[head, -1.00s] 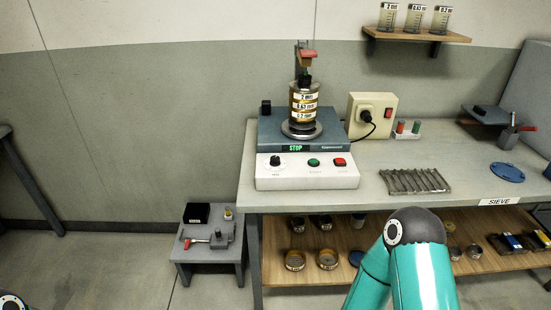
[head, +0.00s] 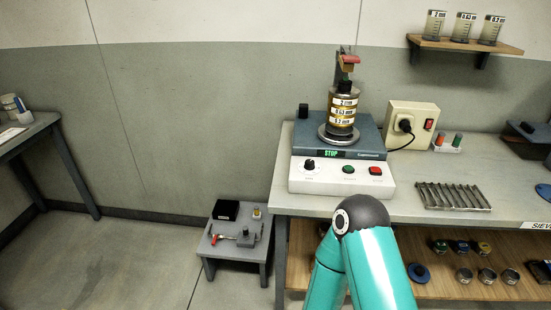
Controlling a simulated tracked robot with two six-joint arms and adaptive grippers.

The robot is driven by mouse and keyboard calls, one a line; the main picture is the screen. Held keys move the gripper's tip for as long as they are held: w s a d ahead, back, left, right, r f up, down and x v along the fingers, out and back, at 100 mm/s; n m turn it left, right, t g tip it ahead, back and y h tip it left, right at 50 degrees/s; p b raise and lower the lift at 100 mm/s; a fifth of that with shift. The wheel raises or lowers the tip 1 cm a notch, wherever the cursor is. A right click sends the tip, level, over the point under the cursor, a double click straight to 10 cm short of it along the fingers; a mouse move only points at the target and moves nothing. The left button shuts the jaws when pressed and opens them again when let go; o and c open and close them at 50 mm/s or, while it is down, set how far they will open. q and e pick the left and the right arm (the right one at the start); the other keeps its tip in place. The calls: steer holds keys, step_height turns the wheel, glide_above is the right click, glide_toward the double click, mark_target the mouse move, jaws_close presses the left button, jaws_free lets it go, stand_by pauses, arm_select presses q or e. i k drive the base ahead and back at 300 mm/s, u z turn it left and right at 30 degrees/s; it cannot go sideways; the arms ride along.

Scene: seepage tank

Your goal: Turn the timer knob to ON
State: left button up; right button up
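A sieve shaker with a blue-grey top (head: 363,139) and white front panel (head: 330,178) stands at the left end of the workbench. A black knob (head: 309,165) sits at the left of the panel; its small markings are too small to read. I take it for the timer knob. The green display (head: 331,154) reads STOP. A green button (head: 348,169) and a red button (head: 376,170) are to the knob's right. A teal arm of mine is in front of the bench, its gripper out of sight. Neither gripper shows.
A low grey stool (head: 237,250) holds small tools. Floor at left is clear.

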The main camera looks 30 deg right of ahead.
mark_target(309, 164)
steer(key=u, duration=0.1)
steer(key=k, duration=0.9)
steer(key=z, duration=0.65)
steer(key=i, duration=1)
